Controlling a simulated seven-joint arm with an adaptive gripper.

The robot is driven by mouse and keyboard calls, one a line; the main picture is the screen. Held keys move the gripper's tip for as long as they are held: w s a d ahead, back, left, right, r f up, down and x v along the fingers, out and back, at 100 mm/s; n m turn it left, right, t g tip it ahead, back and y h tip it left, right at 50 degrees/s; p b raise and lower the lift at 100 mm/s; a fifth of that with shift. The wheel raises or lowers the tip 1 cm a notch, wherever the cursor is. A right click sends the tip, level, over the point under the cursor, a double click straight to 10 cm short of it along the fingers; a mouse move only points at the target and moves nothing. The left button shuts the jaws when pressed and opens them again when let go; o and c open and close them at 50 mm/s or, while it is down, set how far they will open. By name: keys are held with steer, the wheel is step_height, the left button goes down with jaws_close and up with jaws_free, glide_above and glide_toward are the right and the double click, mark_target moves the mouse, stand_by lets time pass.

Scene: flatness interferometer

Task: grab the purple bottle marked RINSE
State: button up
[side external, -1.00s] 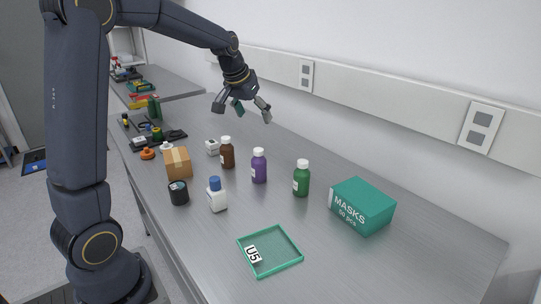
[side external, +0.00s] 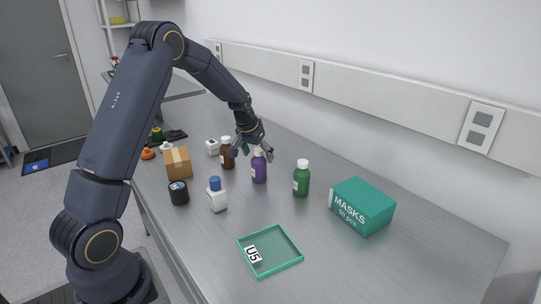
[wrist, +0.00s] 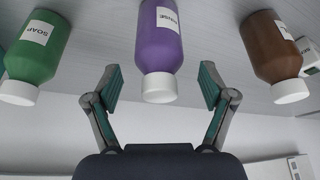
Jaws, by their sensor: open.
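The purple bottle (side external: 259,170) with a white cap stands upright on the bench, between a brown bottle (side external: 228,155) and a green bottle (side external: 302,180). In the wrist view the purple bottle (wrist: 159,45) shows part of its label, and its white cap points toward my gripper. My gripper (side external: 253,154) is at the purple bottle's top, behind it in the side view. In the wrist view my gripper (wrist: 161,88) is open, with one finger on each side of the cap and a gap to both. The green bottle (wrist: 37,50) reads SOAP; the brown bottle (wrist: 272,48) is opposite.
A green MASKS box (side external: 362,206) stands at the right and a green tray (side external: 296,260) marked U5 in front. A white bottle with blue cap (side external: 217,196), a black jar (side external: 178,193) and a cardboard box (side external: 177,162) stand at left. Bare bench lies around the tray.

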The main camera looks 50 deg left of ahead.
mark_target(260, 160)
steer(key=x, duration=0.3)
steer(key=shift+w+f, duration=0.1)
steer(key=shift+f, duration=0.05)
steer(key=shift+c, duration=0.3)
steer(key=c, duration=1.3)
